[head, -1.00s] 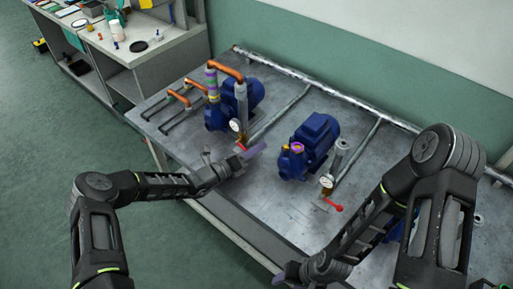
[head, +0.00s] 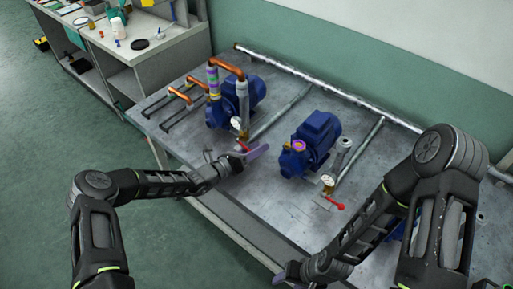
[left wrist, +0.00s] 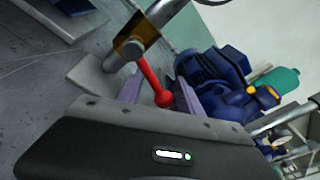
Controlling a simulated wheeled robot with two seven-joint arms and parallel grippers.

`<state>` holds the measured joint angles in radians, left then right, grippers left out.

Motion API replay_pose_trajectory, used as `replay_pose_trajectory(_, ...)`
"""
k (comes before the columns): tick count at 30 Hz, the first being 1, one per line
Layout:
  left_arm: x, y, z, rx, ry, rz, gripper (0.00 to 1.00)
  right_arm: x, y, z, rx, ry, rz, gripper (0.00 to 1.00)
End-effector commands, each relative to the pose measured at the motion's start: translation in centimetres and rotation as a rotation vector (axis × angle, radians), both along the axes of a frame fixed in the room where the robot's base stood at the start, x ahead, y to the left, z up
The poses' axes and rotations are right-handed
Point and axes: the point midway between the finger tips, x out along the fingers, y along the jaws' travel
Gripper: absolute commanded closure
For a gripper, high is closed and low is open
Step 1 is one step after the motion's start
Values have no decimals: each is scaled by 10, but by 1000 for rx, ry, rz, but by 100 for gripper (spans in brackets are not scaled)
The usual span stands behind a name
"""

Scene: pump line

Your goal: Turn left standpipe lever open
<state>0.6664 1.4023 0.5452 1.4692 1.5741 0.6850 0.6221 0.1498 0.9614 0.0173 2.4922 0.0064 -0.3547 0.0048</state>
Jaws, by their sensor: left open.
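The left standpipe (head: 243,108) is a grey upright pipe beside the left blue pump, with a round gauge (head: 236,124) and a brass valve low on it. Its red lever (head: 242,146) shows just above my left gripper (head: 250,156). In the left wrist view the red lever (left wrist: 150,80) runs from the brass valve (left wrist: 134,46) down between the two purple fingers of my left gripper (left wrist: 158,94). The fingers are open, one on each side; contact cannot be told. My right gripper (head: 286,272) is low in the head view, away from the levers; its jaws are unclear.
A second blue pump (head: 313,140) stands to the right, with its own standpipe (head: 341,156) and red lever (head: 334,203). Copper pipes (head: 196,83) lie behind left. The steel table top (head: 280,215) is bare in front of the pumps.

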Motion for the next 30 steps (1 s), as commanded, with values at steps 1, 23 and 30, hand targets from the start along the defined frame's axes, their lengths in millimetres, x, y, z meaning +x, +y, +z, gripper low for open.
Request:
replay_pose_trajectory(1,0,0,-1,0,1,-1,57,0,0,0,0,0,0,46)
replay_pose_trajectory(23,-53,57,5,1,0,1,57,2,1,-11,3,-4,2,46)
replay_pose_trajectory(30,-54,57,5,0,0,0,58,1,1,-10,3,-4,2,46)
